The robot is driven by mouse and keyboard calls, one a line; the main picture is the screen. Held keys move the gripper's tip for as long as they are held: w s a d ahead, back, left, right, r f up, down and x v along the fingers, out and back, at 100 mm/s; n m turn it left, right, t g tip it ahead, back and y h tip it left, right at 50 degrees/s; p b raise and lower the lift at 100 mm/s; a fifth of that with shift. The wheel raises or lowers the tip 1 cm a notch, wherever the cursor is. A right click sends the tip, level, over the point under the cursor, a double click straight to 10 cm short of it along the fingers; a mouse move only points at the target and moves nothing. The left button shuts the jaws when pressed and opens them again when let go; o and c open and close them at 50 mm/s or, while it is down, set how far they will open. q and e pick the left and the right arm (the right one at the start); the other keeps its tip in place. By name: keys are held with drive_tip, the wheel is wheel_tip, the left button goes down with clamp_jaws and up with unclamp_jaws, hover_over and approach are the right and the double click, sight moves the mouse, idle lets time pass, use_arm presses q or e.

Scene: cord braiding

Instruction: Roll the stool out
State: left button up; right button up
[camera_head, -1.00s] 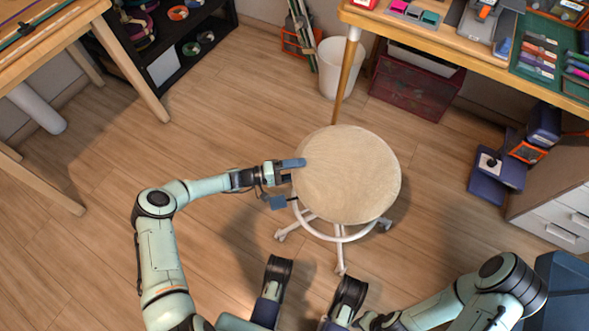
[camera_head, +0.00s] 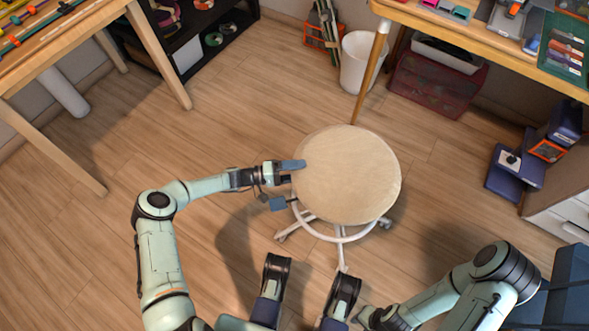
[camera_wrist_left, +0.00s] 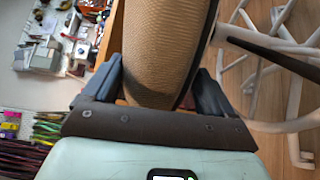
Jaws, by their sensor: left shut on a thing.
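The stool (camera_head: 348,178) has a round beige seat and a white base with a foot ring (camera_head: 340,238) and casters. It stands upright on the floor in front of me in the head view. My left gripper (camera_head: 292,165) is shut on the left edge of its seat. In the left wrist view the woven seat (camera_wrist_left: 160,50) lies between the two fingers, with white base legs (camera_wrist_left: 285,60) to the right. My right arm is at the lower right of the head view, apart from the stool.
A desk (camera_head: 470,35) stands at the upper right, its wooden leg (camera_head: 370,80) just behind the seat. A white bin (camera_head: 360,62) and a dark red crate (camera_head: 437,85) are near it. A wooden table (camera_head: 60,40) is at upper left. The floor (camera_head: 240,120) left of the stool is clear.

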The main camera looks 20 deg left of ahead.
use_arm(q)
drive_tip(key=shift+s+a+f, duration=0.1)
drive_tip(key=shift+s+a, duration=0.1)
drive_tip(key=shift+s, duration=0.25)
clamp_jaws()
use_arm(e)
drive_tip(key=shift+s+a, duration=0.2)
drive_tip(key=shift+a, duration=0.05)
use_arm(q)
drive_tip(key=o, duration=1.9)
unclamp_jaws()
drive_tip(key=shift+c, duration=0.2)
drive_tip(key=shift+s+a, duration=0.1)
drive_tip(key=shift+a, duration=0.4)
drive_tip(key=p+v, duration=0.2)
drive_tip(key=v, duration=1)
use_arm(e)
drive_tip(key=shift+t, duration=0.7)
drive_tip(key=w, duration=0.1)
drive_tip(key=w+r, duration=0.2)
drive_tip(key=w, duration=0.1)
drive_tip(key=shift+a, duration=0.25)
use_arm(q)
drive_tip(key=shift+s+a, duration=0.15)
drive_tip(key=shift+a, duration=0.05)
